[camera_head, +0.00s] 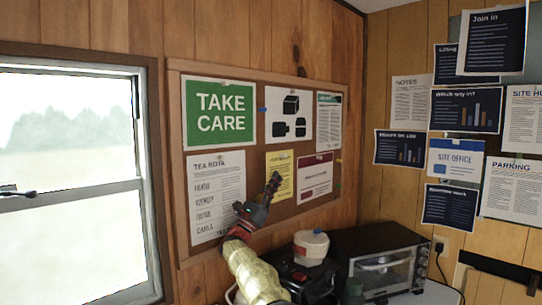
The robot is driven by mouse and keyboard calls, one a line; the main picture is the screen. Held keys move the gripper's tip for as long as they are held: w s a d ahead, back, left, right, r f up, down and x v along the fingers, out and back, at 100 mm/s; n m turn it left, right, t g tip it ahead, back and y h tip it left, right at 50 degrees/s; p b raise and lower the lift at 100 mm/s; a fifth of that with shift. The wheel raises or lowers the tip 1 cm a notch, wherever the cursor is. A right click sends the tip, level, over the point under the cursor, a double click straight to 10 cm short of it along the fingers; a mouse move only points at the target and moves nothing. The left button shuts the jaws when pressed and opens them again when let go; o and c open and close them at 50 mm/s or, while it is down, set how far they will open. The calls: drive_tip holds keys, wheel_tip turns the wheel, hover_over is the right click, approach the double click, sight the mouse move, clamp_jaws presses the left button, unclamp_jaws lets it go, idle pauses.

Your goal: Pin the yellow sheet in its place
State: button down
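The yellow sheet (280,172) is on the cork notice board (261,148), in the lower row. It sits between the white TEA ROTA sheet (216,196) and a white sheet with a dark red band (314,178). My gripper (274,180) is in front of the yellow sheet's lower left part and hides some of it. I cannot tell whether the fingers touch the sheet, or whether they are open or shut. A small pin or tab shows near the sheet's top edge, too small to make out clearly.
Above hang a green TAKE CARE sign (219,112) and a white sheet with black shapes (288,117). A window (75,185) is at left; more papers cover the right wall.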

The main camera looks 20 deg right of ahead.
drive_tip(key=c, duration=2.6)
unclamp_jaws()
drive_tip(key=o, duration=0.6)
drive_tip(key=shift+o, duration=0.2)
